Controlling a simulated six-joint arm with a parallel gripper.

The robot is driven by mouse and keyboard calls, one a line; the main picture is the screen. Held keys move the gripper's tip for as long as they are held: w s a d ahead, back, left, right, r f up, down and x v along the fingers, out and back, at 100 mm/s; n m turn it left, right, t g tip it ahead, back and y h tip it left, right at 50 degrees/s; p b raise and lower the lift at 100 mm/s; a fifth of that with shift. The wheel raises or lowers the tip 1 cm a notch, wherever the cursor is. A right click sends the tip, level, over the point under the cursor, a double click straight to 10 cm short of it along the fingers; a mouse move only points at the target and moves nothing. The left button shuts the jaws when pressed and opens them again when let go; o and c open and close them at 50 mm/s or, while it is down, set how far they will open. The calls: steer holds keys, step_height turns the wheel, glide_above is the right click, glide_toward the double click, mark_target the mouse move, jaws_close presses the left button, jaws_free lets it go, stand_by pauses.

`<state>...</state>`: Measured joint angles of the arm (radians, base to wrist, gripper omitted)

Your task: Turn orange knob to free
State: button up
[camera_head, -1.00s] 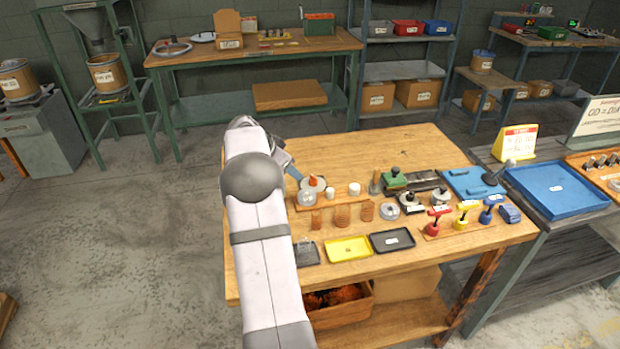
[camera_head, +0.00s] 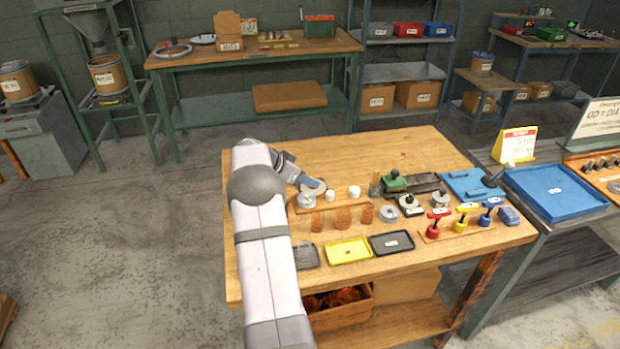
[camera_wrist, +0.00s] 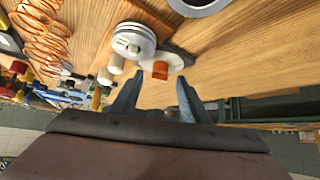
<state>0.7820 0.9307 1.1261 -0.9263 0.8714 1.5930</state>
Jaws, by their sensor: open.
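The orange knob (camera_wrist: 160,70) stands on a pale round base (camera_wrist: 176,62) in the wrist view. It lies ahead of my gripper (camera_wrist: 158,92), between the lines of its two fingers, which are apart with nothing held. Contact with the knob cannot be made out. In the head view my gripper (camera_head: 314,186) reaches over the left part of the wooden board and hides the knob. A silver ridged disc (camera_wrist: 134,40) sits beside the knob in the wrist view.
A yellow tray (camera_head: 348,250) and a black tray (camera_head: 391,242) lie nearer the front. The back of the bench is clear.

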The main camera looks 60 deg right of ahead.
steer(key=shift+p+x, duration=0.4)
steer(key=shift+x, duration=1.2)
steer(key=shift+r, duration=0.1)
steer(key=c, duration=1)
steer(key=shift+b, duration=0.45)
steer(key=shift+f+n+t+b, duration=0.3)
steer(key=shift+n+t+b, duration=0.25)
steer(key=shift+b, duration=0.65)
steer(key=n+b, duration=0.1)
steer(key=n+t+b, duration=0.1)
steer(key=b, duration=0.1)
steer(key=shift+s+r, duration=0.15)
steer(key=shift+r, duration=0.05)
steer(key=shift+t, duration=0.25)
steer(key=shift+r, duration=0.1)
